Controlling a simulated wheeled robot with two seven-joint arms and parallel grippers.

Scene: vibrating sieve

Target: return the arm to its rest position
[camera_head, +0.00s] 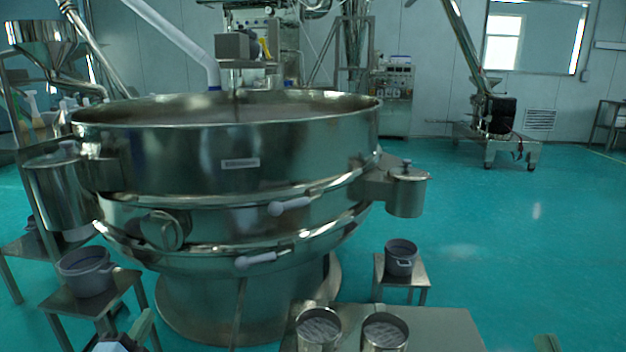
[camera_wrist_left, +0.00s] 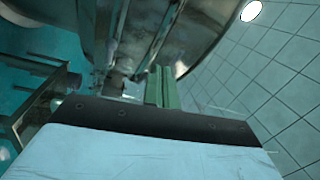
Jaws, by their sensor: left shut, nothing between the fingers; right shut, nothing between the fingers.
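My left gripper (camera_head: 138,328) shows at the bottom left of the head view, in front of the sieve's base and beside a small metal stand. In the left wrist view its green fingers (camera_wrist_left: 160,87) are together, with nothing between them. My right gripper (camera_head: 547,343) shows only as a green tip at the bottom right edge of the head view, over the floor; it is shut and holds nothing. The large round steel vibrating sieve (camera_head: 225,160) fills the left half of the head view. Its shiny underside (camera_wrist_left: 205,25) hangs above the left fingers in the wrist view.
A grey pot (camera_head: 86,272) stands on the left stand, and another (camera_head: 401,258) on a small stand right of the sieve. Two metal containers (camera_head: 318,328) (camera_head: 385,332) stand on a low table (camera_head: 440,325) in front. The teal floor (camera_head: 530,230) at the right is clear.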

